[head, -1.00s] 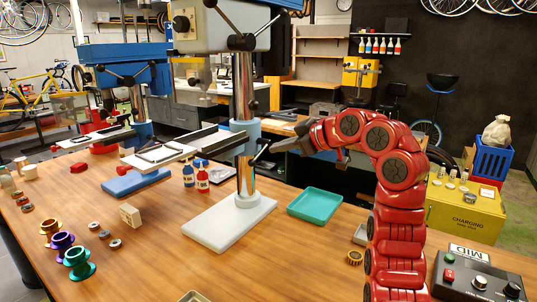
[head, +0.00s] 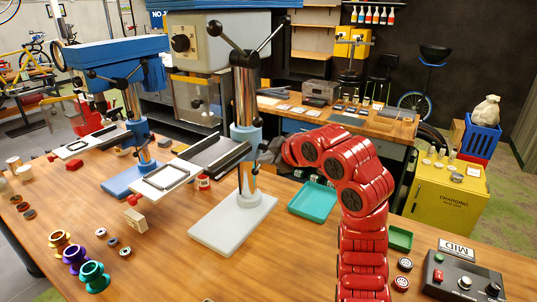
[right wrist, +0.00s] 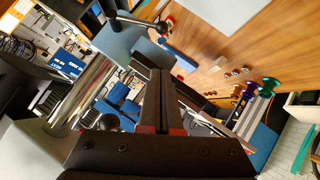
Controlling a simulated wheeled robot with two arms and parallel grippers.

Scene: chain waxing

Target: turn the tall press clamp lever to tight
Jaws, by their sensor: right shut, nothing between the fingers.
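The tall press has a silver column (head: 246,90), a blue collar (head: 244,140) around it and a pale base (head: 232,224) on the wooden table. In the head view my right gripper (head: 268,151) is right of the collar, mostly seen from the side, and its fingertips are hard to make out. In the right wrist view its fingers (right wrist: 162,88) are together and empty. There a dark lever with a round black knob (right wrist: 162,27) sticks out from the blue collar (right wrist: 118,38), beyond the fingertips. I cannot tell whether the fingers touch it. My left gripper is not in view.
A shorter blue press (head: 108,68) stands to the left. A teal tray (head: 312,199) lies right of the tall press base. Coloured spools (head: 76,258) and small rings lie at the front left. A control box (head: 462,276) sits at the front right.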

